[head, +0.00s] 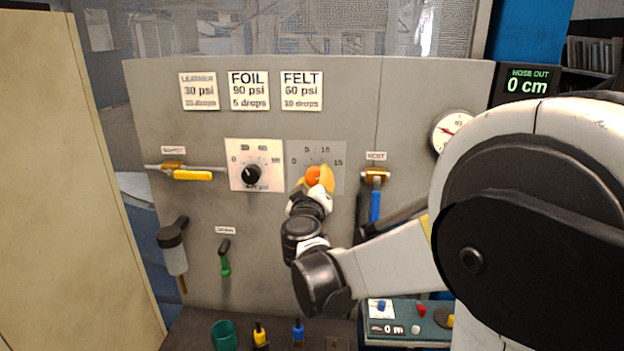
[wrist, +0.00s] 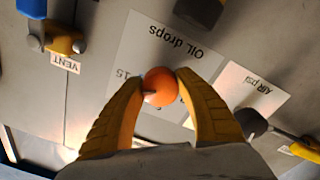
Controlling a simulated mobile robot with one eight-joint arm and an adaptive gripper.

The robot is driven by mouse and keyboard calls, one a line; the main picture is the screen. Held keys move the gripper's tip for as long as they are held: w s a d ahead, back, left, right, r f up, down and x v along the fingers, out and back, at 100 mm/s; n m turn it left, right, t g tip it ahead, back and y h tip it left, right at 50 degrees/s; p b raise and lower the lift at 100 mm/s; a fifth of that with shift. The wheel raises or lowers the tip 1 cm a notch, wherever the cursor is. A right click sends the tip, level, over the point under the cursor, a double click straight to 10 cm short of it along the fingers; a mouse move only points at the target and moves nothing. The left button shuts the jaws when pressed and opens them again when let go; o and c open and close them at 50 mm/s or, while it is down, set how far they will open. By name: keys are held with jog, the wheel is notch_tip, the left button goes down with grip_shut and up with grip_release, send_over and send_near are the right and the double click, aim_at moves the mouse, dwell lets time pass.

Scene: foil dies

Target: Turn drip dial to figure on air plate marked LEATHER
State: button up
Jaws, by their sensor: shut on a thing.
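The drip dial is an orange knob (head: 313,174) on a grey plate with a scale from 0 to 15. In the wrist view the orange knob (wrist: 160,87) sits on the plate labelled OIL drops (wrist: 172,48), seen upside down. My gripper (head: 320,181) is shut on the knob, its yellow fingers (wrist: 160,82) on either side. A small dark mark shows on the knob's left side in the wrist view; I cannot tell its exact figure. The LEATHER plate (head: 199,91) hangs at upper left and reads 30 psi; its drops line is blurred, perhaps 15.
FOIL (head: 248,91) and FELT (head: 301,91) plates hang beside it. Left of the drip dial is a black air psi knob (head: 251,174). A blue-handled valve (head: 375,195) labelled VENT is close on the right. A gauge (head: 452,130) is at upper right.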

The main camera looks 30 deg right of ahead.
dwell(0.4)
jog(key=o, duration=1.2)
jog(key=v, duration=1.2)
jog(key=s+f+m+g+y+b, duration=0.1)
jog(key=s+f+g+y+b, duration=0.25)
jog(key=f, duration=0.55)
jog(key=s+f+g+y+b, duration=0.1)
jog(key=s+f+g+b, duration=0.1)
jog(key=s+f+b, duration=0.35)
jog(key=s+a+f+n+g+y+b, duration=0.1)
jog(key=s+a+f+g+y+b, duration=0.1)
jog(key=s+a+f+y, duration=0.3)
jog(key=s+a+f+b, duration=0.1)
jog(key=s+a+f, duration=0.2)
jog(key=a+f, duration=0.3)
jog(key=shift+y, duration=0.35)
